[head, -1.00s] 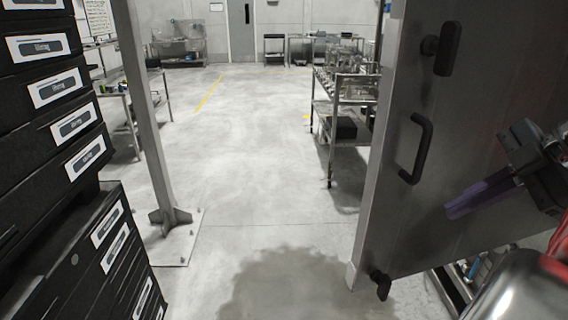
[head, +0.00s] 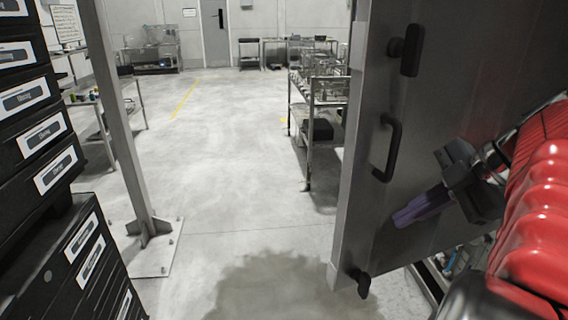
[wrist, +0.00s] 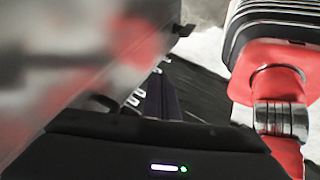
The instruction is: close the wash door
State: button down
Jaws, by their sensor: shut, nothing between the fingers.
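The wash door (head: 440,110) is a grey metal panel that fills the right side of the head view. It stands open at an angle, with its free edge towards the picture's middle. A black bow handle (head: 391,148) sits near that edge, with black latches above it (head: 409,50) and at the bottom (head: 361,284). My gripper (head: 402,217) has purple fingers, shut and empty, in front of the panel, below and right of the handle. I cannot tell whether they touch the panel. In the wrist view, the fingers (wrist: 160,97) look dark beside a blurred grey-and-red surface.
Black labelled drawers (head: 40,140) stand close on the left. Behind them is a metal post (head: 122,130) on a floor plate. A steel shelf rack (head: 308,150) stands beyond the door's edge. The floor (head: 230,160) between is clear, with a dark patch (head: 290,285) in front.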

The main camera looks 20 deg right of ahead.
aim_at(362, 221)
jog(key=shift+w+a+f, duration=0.2)
jog(key=shift+w+f, duration=0.3)
jog(key=shift+w, duration=0.5)
jog(key=shift+w+a+f, duration=0.15)
jog(key=shift+w+f, duration=0.4)
jog(key=shift+w, duration=0.4)
jog(key=shift+w+a+f, duration=0.2)
jog(key=shift+w+f, duration=0.3)
jog(key=shift+w, duration=0.5)
jog(key=shift+w, duration=0.1)
